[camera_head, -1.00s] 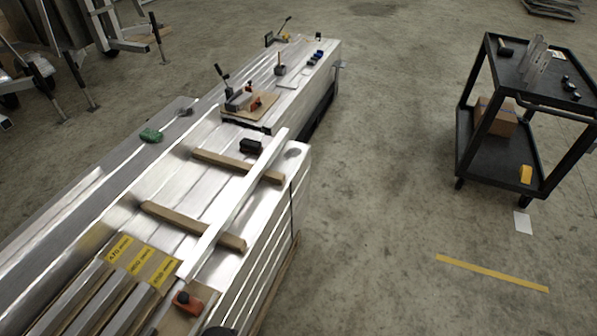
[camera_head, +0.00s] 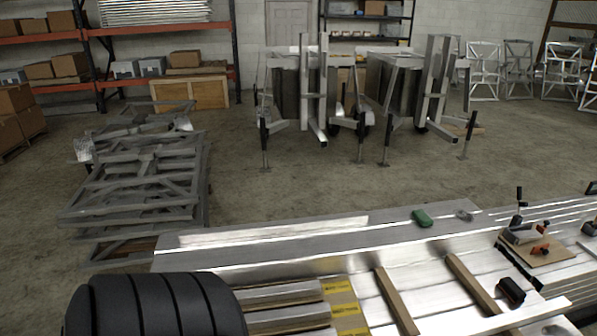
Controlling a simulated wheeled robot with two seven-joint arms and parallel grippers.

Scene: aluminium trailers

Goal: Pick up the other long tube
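A long bright aluminium tube (camera_head: 500,321) lies at the bottom right, across two wooden battens (camera_head: 396,300) (camera_head: 473,284). Its near end is cut off by the picture's lower edge. Several shorter tubes (camera_head: 283,294) lie side by side at the bottom centre, with yellow labels (camera_head: 343,309) at their right ends. A pale, long flat strip (camera_head: 275,232) lies along the back of the metal surface; I cannot tell whether it is a tube. Neither of my grippers shows. A black ribbed part, apparently of my own arm, covers the lower left and hides what lies behind it.
The metal stack (camera_head: 215,263) holds a green object (camera_head: 422,217), a black block (camera_head: 511,291) and a board with clamps (camera_head: 536,247). Grey frames (camera_head: 140,185) are piled at the left. Trailer frames (camera_head: 310,95) stand behind. Open concrete floor lies between.

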